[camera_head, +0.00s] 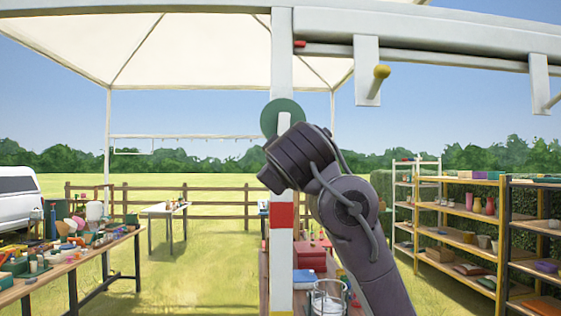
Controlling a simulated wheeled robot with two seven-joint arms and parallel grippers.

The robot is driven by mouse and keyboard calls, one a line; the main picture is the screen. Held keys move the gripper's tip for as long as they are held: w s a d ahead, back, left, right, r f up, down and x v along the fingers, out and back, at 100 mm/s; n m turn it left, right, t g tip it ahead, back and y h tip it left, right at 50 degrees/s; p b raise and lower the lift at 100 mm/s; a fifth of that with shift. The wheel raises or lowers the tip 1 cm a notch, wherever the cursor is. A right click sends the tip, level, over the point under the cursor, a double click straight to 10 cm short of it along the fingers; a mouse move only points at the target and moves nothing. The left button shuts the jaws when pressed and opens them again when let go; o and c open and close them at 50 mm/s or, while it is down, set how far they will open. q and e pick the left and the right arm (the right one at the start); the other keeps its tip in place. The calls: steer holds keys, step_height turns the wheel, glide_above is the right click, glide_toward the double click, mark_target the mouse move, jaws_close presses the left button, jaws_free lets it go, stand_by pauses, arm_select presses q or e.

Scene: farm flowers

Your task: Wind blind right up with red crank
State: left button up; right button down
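A white post (282,70) stands in the middle of the head view. It carries a green disc (283,113) and a red band (281,215). I cannot tell whether this is the crank or part of the blind. My dark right arm rises from the lower right. Its wrist is in front of the post, just below the green disc. Its fingers are hidden, so I cannot see what they touch. My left gripper is out of view.
A white bracket with a yellow knob (381,71) hangs from the beam. A cluttered table (70,265) stands at left, and shelves (465,212) with pots stand at right. A glass jar (328,298) and red boxes (309,257) sit on a table behind the post.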

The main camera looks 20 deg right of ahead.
steer(key=shift+d, duration=0.15)
steer(key=c, duration=1.5)
jaws_free()
steer(key=shift+d, duration=0.1)
steer(key=shift+o, duration=1.2)
steer(key=shift+s+d, duration=0.1)
steer(key=shift+d, duration=0.1)
steer(key=shift+a, duration=0.3)
